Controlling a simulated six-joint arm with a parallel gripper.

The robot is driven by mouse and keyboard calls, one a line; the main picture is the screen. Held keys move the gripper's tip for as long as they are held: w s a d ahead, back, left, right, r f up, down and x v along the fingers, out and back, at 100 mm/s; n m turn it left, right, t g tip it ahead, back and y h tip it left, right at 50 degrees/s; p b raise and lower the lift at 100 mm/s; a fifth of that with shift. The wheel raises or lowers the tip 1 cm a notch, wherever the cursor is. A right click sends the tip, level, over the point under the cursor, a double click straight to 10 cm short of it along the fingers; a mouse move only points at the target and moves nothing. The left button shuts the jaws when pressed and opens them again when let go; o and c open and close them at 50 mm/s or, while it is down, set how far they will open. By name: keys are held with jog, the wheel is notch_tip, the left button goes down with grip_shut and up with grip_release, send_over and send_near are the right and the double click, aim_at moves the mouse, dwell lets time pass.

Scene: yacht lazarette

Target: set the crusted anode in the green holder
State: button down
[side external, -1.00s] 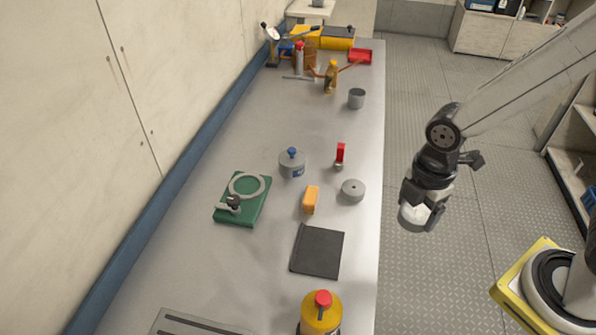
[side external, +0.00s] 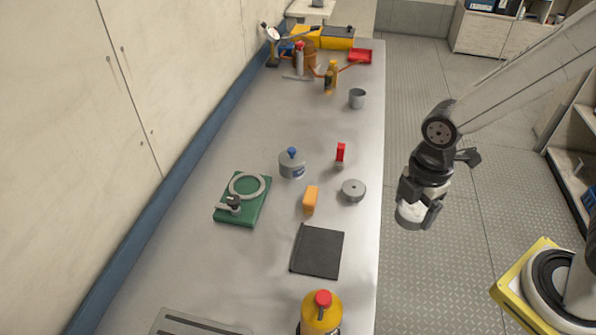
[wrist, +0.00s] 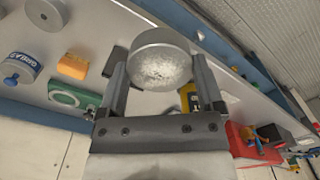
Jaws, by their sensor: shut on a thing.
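My gripper (side external: 418,203) is shut on the crusted anode (side external: 409,217), a thick grey disc with a rough whitish face. In the wrist view the crusted anode (wrist: 158,66) sits between the two fingers of my gripper (wrist: 163,75). It is held in the air past the bench's right edge, over the floor side. The green holder (side external: 258,211) lies on the left half of the bench, a flat green base with a pale ring and a dark clamp. The ring looks empty. The green holder (wrist: 88,98) also shows at left in the wrist view, partly covered by the finger.
A grey disc with a centre hole (side external: 353,190), an orange block (side external: 311,200), a red-handled item (side external: 340,155) and a blue-knobbed grey tin (side external: 292,166) stand between gripper and holder. Clutter fills the far end.

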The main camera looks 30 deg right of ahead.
jog(key=w+a+r, duration=0.1)
jog(key=w+a, duration=0.5)
jog(key=w, duration=0.4)
jog(key=w+a+r, duration=0.1)
jog(key=w+a, duration=0.6)
jog(key=w, duration=0.3)
jog(key=shift+a+n, duration=0.15)
jog(key=shift+n, duration=0.25)
jog(key=shift+w+r, duration=0.1)
send_over(247, 187)
jog(key=shift+s+f, duration=0.2)
jog(key=shift+f, duration=4.35)
jog(key=shift+w+f, duration=0.1)
jog(key=shift+f, duration=0.05)
jog(key=shift+w+f, duration=0.1)
jog(key=shift+f, duration=0.05)
jog(key=shift+w+f, duration=0.1)
jog(key=shift+f, duration=1.5)
